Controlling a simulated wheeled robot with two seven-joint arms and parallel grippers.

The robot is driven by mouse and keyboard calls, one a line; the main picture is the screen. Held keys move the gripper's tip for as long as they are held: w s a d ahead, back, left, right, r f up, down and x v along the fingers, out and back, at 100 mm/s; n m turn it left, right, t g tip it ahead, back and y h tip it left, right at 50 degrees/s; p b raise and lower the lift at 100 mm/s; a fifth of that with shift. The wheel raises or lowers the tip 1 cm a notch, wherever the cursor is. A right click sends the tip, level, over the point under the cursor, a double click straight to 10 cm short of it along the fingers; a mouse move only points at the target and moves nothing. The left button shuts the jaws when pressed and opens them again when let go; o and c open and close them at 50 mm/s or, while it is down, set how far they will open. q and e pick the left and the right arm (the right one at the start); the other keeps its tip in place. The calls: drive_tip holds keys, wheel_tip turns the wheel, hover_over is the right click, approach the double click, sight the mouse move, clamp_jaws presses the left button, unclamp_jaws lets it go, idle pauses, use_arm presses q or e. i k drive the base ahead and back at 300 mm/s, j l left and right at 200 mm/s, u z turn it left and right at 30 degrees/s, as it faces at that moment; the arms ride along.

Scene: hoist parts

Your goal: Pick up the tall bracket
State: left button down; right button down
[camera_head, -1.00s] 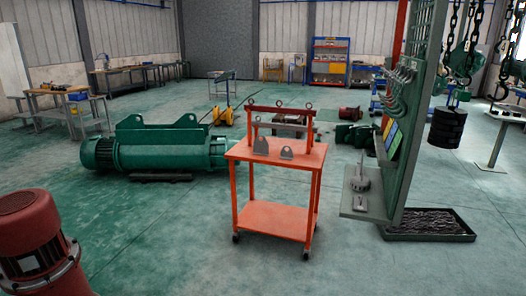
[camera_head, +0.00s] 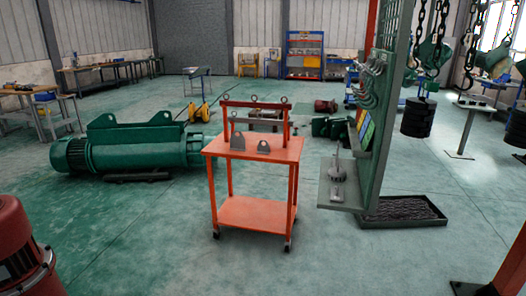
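The tall bracket (camera_head: 237,141) is a small grey plate with a pointed, rounded top. It stands upright on the top of the orange cart (camera_head: 254,155), left of a shorter grey bracket (camera_head: 263,146). A red lifting frame with eye rings (camera_head: 256,106) rises behind both brackets on the cart. Neither of my grippers is in view.
A large green hoist motor (camera_head: 130,155) lies on the floor left of the cart. A red motor (camera_head: 22,250) stands at the near left. A grey tool panel with a shelf (camera_head: 345,195) and a black tray (camera_head: 403,213) are right of the cart. Floor before the cart is clear.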

sight(237, 143)
drive_tip(key=i+j+u, duration=0.3)
drive_tip(key=i, duration=0.15)
drive_tip(key=i+u, duration=0.25)
drive_tip(key=i, duration=0.25)
drive_tip(key=i+j, duration=0.1)
drive_tip(key=i, duration=0.5)
drive_tip(key=i+j+z, duration=0.1)
drive_tip(key=i, duration=0.55)
drive_tip(key=i+j+z, duration=0.1)
drive_tip(key=i, duration=0.5)
drive_tip(key=j, duration=0.1)
